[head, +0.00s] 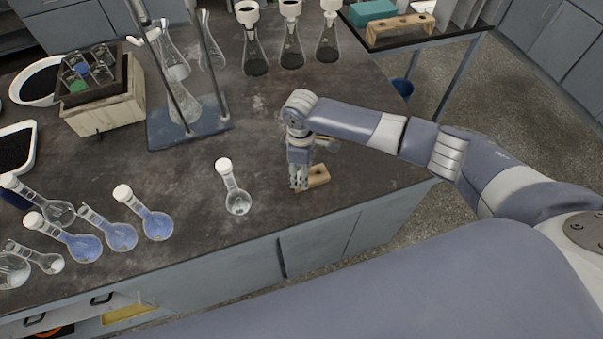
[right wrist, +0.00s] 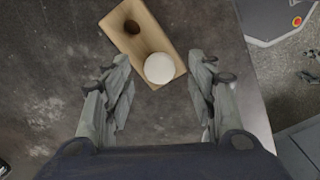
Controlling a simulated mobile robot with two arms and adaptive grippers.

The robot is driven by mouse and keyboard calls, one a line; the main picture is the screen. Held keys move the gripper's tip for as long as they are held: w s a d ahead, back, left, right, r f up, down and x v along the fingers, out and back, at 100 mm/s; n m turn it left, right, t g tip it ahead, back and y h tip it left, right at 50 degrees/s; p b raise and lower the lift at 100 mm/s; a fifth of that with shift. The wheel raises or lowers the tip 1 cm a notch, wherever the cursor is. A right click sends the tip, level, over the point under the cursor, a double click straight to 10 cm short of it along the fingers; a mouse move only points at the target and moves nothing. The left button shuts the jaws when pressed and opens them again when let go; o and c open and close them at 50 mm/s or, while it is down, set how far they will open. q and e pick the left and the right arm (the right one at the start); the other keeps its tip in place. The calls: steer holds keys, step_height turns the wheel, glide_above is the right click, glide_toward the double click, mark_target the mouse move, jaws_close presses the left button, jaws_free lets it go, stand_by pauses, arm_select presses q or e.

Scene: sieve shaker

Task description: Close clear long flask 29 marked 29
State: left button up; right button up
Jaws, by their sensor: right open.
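A clear long-necked flask (head: 237,201) stands alone left of my right gripper, with a white top on its neck; no number is legible. A small wooden block (head: 319,176) lies on the bench beside my right gripper (head: 299,186). In the right wrist view the block (right wrist: 137,28) has a dark round hole at one end and a round white cap (right wrist: 159,68) at the other. My right gripper (right wrist: 160,74) is open, pointing down, with the cap between its fingers, apparently untouched. My left gripper is out of view.
Several clear and blue-filled flasks (head: 155,224) stand at the left. A blue-based stand (head: 190,125) and a wooden box (head: 107,108) are behind them. Flasks with dark contents (head: 291,54) stand at the back. The bench's front edge is close to the block.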

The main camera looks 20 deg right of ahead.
steer(key=shift+f, duration=0.6)
steer(key=c, duration=0.9)
steer(key=shift+r, duration=0.1)
